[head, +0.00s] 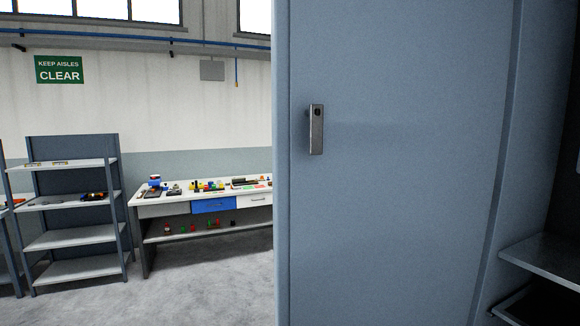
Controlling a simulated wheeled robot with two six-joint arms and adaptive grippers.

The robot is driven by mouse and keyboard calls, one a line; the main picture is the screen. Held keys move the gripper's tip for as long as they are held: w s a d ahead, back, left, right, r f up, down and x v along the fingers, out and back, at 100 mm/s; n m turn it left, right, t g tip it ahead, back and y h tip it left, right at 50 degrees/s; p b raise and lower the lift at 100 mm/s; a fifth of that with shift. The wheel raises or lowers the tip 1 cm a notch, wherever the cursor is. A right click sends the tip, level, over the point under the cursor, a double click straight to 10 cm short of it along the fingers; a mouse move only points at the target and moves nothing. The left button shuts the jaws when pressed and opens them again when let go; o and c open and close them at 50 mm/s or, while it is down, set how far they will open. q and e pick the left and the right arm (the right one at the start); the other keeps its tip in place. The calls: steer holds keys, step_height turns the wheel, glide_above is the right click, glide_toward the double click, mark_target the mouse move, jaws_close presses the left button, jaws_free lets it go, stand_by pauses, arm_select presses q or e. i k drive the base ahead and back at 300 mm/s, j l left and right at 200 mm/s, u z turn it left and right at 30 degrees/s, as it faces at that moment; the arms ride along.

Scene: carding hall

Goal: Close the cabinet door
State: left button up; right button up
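The cabinet door (410,210) is a tall blue-grey panel that fills much of the right half of the head view. It stands open, with its inner or outer face turned toward me. A small metal handle (316,130) is fixed near its left edge. To the right of the door, part of the cabinet's interior shows, with a dark shelf (545,258). Neither of my grippers is in view.
A workbench (165,208) with small coloured parts and a blue drawer stands beyond the door on the left. A grey shelf rack (75,240) stands at the far left. The concrete floor (205,290) in front of them is clear.

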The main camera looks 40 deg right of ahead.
mark_target(387, 226)
steer(key=i+j+u, duration=0.15)
steer(key=i, duration=0.25)
steer(key=i+j+u, duration=0.2)
steer(key=i+j, duration=0.15)
steer(key=i+z, duration=0.15)
steer(key=z, duration=0.25)
steer(key=i+l+z, duration=0.1)
steer(key=z, duration=0.35)
steer(key=i+z, duration=0.2)
steer(key=z, duration=0.2)
steer(key=i+j+z, duration=0.1)
steer(key=z, duration=0.3)
steer(key=i+j+z, duration=0.15)
steer(key=z, duration=0.25)
steer(key=i+z, duration=0.25)
steer(key=z, duration=0.25)
steer(key=i+z, duration=0.2)
steer(key=z, duration=0.25)
steer(key=i+j+z, duration=0.2)
steer(key=z, duration=0.3)
steer(key=i+j+z, duration=0.15)
steer(key=z, duration=0.3)
steer(key=i+j+z, duration=0.1)
steer(key=j+z, duration=0.4)
steer(key=l, duration=0.1)
